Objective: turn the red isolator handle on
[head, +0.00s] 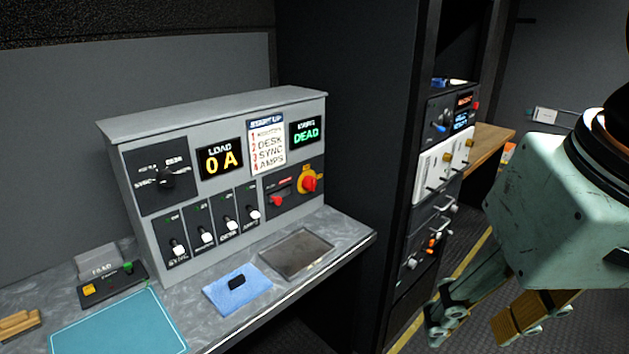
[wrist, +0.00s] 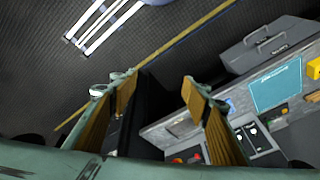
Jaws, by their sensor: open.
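A red rotary handle on a yellow plate (head: 309,180) is at the right end of the grey console's (head: 205,118) front in the head view. A smaller red lever (head: 277,201) sits left of it on the same black panel. I cannot read which label belongs to which. My gripper (head: 475,322) is open and empty, well to the right of the console and apart from both handles. In the wrist view, its two fingers (wrist: 156,82) stand spread.
A dark rack (head: 430,190) with protruding handles stands between the console and my gripper. On the desk (head: 345,235) lie a metal tray (head: 296,252), a blue cloth (head: 256,290) with a black item, and a teal mat (head: 118,325). The load display reads 0 A, another DEAD.

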